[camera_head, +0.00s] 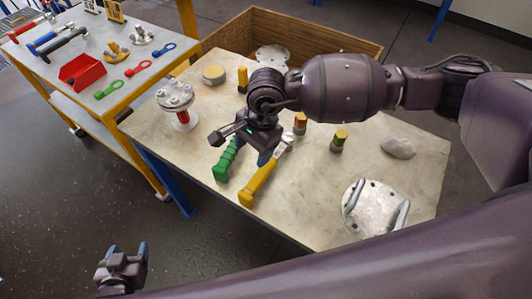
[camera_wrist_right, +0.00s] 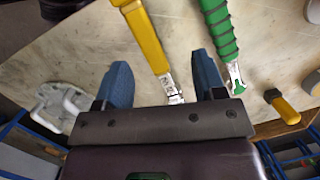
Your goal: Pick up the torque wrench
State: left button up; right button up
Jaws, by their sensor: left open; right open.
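A tool with a yellow handle (camera_head: 259,184) and a metal head lies on the table. A tool with a ribbed green handle (camera_head: 227,159) lies to its left. I cannot tell for sure which one is the torque wrench. My right gripper (camera_head: 243,149) is open above them and hides part of both. In the right wrist view, the yellow-handled tool (camera_wrist_right: 146,38) runs between my open fingers (camera_wrist_right: 160,66); the green-handled tool (camera_wrist_right: 221,35) lies outside the right finger. My left gripper (camera_head: 123,254) is open and empty, low at the left, away from the table.
The table (camera_head: 310,220) also holds a flanged vessel (camera_head: 177,95), a flange with handles (camera_head: 369,208), a grey lump (camera_head: 398,147) and small colored cylinders (camera_head: 339,140). A cart (camera_head: 112,113) with tools and a red bin (camera_head: 82,72) stands left. A wooden crate (camera_head: 335,42) stands behind.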

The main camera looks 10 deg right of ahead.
jog(key=d, duration=0.1)
jog(key=d+n+h, duration=0.2)
jog(key=shift+w+d+f+t, duration=0.2)
jog(key=shift+f+t, duration=0.05)
jog(key=shift+t, duration=0.05)
send_over(266, 167)
notch_tip(266, 167, down, 4)
jog(key=shift+s+f, duration=0.1)
jog(key=shift+f, duration=0.85)
jog(key=shift+f+p, duration=0.5)
jog(key=shift+f, duration=1.8)
pick_arm(q)
jog(key=shift+w+r, duration=0.1)
jog(key=shift+r, duration=0.55)
pick_arm(e)
jog(key=shift+c, duration=0.3)
